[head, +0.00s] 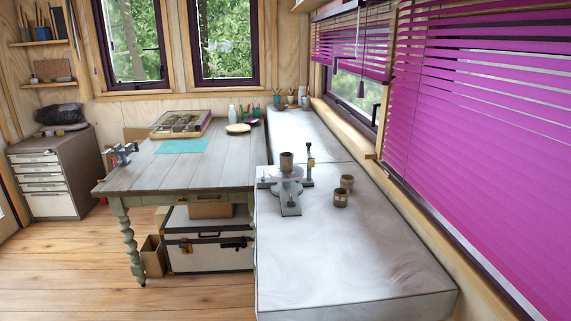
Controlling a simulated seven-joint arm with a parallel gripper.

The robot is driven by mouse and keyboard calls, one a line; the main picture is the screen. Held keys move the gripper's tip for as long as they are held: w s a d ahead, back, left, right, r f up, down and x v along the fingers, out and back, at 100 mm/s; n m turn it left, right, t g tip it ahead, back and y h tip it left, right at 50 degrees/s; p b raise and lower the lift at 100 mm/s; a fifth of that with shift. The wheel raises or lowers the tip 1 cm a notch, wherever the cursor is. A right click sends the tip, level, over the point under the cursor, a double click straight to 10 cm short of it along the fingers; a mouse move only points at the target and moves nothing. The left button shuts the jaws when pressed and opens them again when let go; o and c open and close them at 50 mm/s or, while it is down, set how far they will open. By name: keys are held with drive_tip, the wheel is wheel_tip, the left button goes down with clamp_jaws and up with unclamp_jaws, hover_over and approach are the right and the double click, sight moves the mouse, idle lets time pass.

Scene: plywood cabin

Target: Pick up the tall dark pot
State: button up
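A dark brown pot (287,162) stands upright on a grey stand (287,188) with flat arms, on the pale worktop. It looks the tallest of three similar brown vessels. Two smaller brown pots stand to its right and nearer: one (347,182) and another (340,199), close together on the bare worktop. They look lighter and patterned, but they are too small to tell more. My gripper is not in the head view, and nothing is seen touching the pots.
The pale worktop (345,260) is clear in front. A thin upright post (309,160) rises right of the dark pot. Purple blinds (480,130) hang along the right. A wooden table (160,171) with a turquoise mat (181,146) stands left. Jars (290,99) line the back.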

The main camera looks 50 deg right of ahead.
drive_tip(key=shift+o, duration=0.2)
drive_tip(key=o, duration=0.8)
